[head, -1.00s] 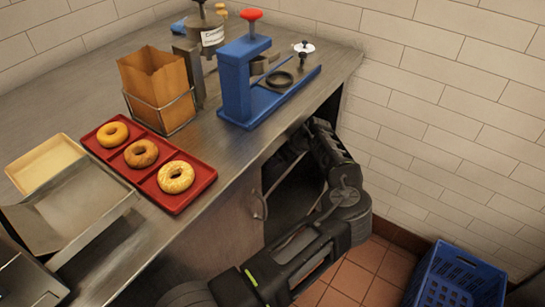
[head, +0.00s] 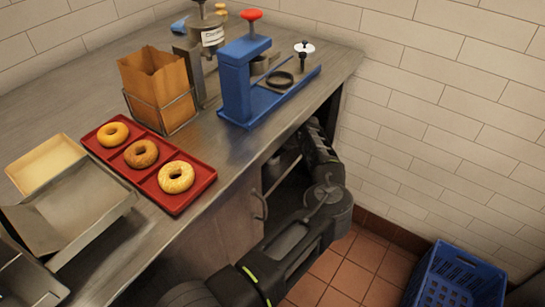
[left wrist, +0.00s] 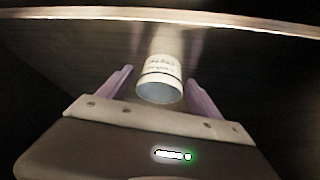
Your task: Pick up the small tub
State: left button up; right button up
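The small tub (left wrist: 160,72) is white with dark lettering and a pale, round near end. It shows in the left wrist view, against a dark brownish surface. My left gripper (left wrist: 159,78) is open, with one purple finger on each side of the tub and a visible gap at both sides. I cannot tell how deep the tub lies between the fingers. In the head view the arm reaches into the open cabinet under the counter, and its gripper and the tub are hidden there. My right gripper is not in view.
The cabinet has a door with a handle (head: 261,206) left of my arm, and the counter (head: 225,165) above. On the counter are a red tray (head: 172,205) with bagels, a paper bag (head: 158,85) and a blue press (head: 236,85). A blue crate (head: 455,280) stands on the floor.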

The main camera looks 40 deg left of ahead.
pick_arm(q)
jog(key=c, duration=1.3)
jog(key=shift+r, duration=0.2)
jog(key=shift+d+r, duration=0.15)
jog(key=s+d, duration=0.1)
jog(key=d, duration=0.4)
jog(key=s+d, duration=0.1)
jog(key=d, duration=0.5)
jog(key=s+d, duration=0.1)
jog(key=d, duration=0.5)
jog(key=shift+d, duration=0.25)
